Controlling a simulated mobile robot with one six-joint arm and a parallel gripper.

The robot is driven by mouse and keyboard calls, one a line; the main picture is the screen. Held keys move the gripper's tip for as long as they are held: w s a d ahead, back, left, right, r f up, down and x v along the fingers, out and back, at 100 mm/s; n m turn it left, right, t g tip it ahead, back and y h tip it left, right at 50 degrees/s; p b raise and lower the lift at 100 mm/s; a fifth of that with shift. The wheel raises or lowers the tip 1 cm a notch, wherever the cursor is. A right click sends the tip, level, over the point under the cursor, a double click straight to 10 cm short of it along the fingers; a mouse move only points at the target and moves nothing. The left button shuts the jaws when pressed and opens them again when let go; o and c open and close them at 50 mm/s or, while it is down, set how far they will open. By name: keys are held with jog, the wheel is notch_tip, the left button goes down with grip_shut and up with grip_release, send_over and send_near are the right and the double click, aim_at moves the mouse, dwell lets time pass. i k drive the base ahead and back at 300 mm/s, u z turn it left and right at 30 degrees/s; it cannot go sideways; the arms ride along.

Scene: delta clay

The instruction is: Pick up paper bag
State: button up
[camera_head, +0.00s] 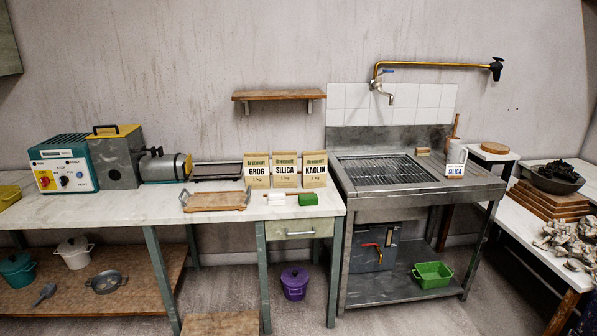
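Three tan paper bags stand upright in a row against the wall on the white worktop. They read GROG (257,171), SILICA (285,170) and KAOLIN (314,170), left to right, and are close together. A white cylinder (276,199) and a green block (307,198) lie in front of them. My gripper is not in view.
A wooden tray (216,201) lies left of the bags, with machines (118,157) further left. A metal sink unit (385,172) adjoins on the right, holding a white jug (457,153) and a SILICA card (455,170). A wooden shelf (279,95) hangs above.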

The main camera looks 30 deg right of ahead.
aim_at(285, 162)
jog(key=u, duration=0.15)
jog(key=i, duration=0.95)
jog(key=z, duration=0.1)
